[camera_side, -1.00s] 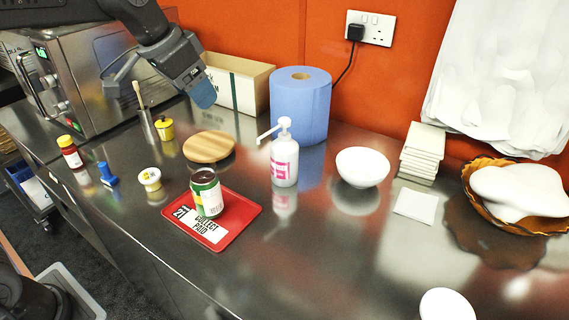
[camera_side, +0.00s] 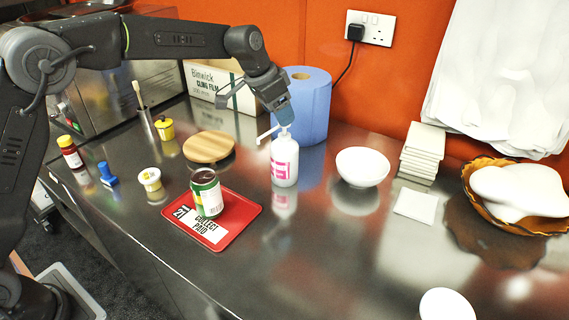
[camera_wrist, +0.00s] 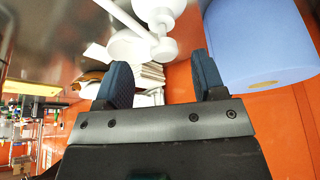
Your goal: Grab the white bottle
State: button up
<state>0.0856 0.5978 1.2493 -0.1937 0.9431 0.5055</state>
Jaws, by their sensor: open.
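The white bottle (camera_side: 284,163) with a pink label and a pump top stands upright on the steel counter, just in front of the blue paper roll. My gripper (camera_side: 286,118) is right above the bottle's pump head in the side view, and its tip overlaps the pump there. In the wrist view my gripper's two blue fingers (camera_wrist: 160,82) are apart with nothing held between them. The bottle's white pump head (camera_wrist: 163,46) shows just beyond the fingertips, between and ahead of them. Whether a finger touches the pump cannot be told.
A blue paper roll (camera_side: 308,112) stands close behind the bottle. A white bowl (camera_side: 362,167) is to its right. A red tray (camera_side: 241,232) with a can (camera_side: 207,192) is at front left, and a round wooden board (camera_side: 209,147) is at left. Counter in front of the bottle is clear.

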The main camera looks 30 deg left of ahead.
aim_at(287, 134)
jog(key=shift+x, duration=3.3)
jog(key=shift+w+a, duration=0.1)
jog(key=shift+w, duration=0.1)
jog(key=shift+c, duration=0.5)
grip_shut()
jog(key=shift+r, duration=0.3)
